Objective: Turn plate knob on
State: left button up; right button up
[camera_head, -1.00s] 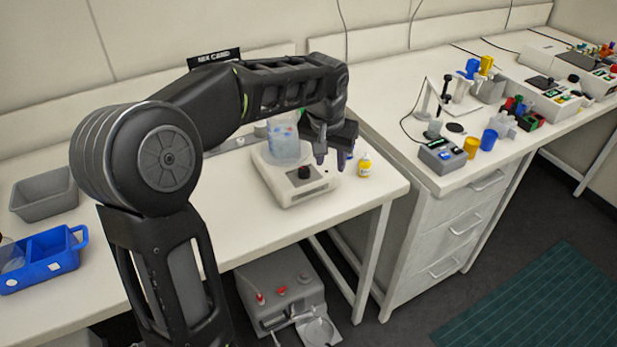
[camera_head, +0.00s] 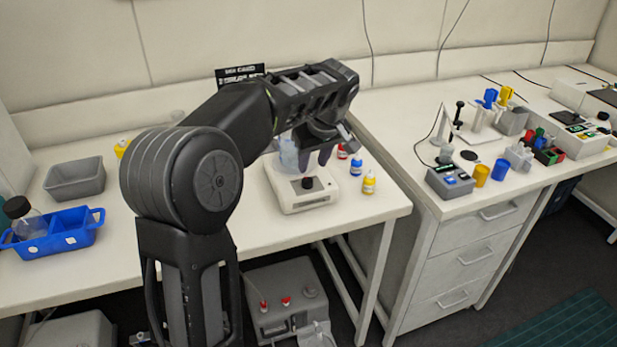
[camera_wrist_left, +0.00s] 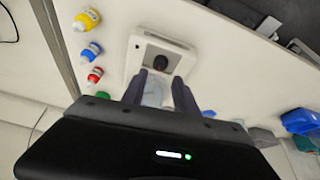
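The white plate device (camera_head: 300,203) stands on the left bench, with a black round knob (camera_head: 308,183) on its front. A clear vessel (camera_head: 288,155) sits on the device, partly hidden by my left arm. My left gripper (camera_head: 317,160) is above the device, close behind the knob in the picture, fingers pointing down. In the left wrist view the knob (camera_wrist_left: 160,62) lies just beyond the two fingertips (camera_wrist_left: 160,88). The fingers are apart, with the vessel showing between them. No contact with the knob is visible. My right gripper is not in view.
Yellow (camera_head: 369,184), blue (camera_head: 356,165) and red (camera_head: 342,152) capped bottles stand right of the device. A grey tray (camera_head: 75,180) and a blue carrier (camera_head: 60,236) are at the left. A drawer bench (camera_head: 455,262) with lab items stands at the right.

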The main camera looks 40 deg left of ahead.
aim_at(308, 180)
pick_arm(q)
jog(key=p+x, duration=0.1)
jog(key=x, duration=0.6)
jog(key=shift+a+f, duration=0.1)
jog(key=shift+f, duration=0.3)
grip_shut()
jog(key=shift+w, duration=0.1)
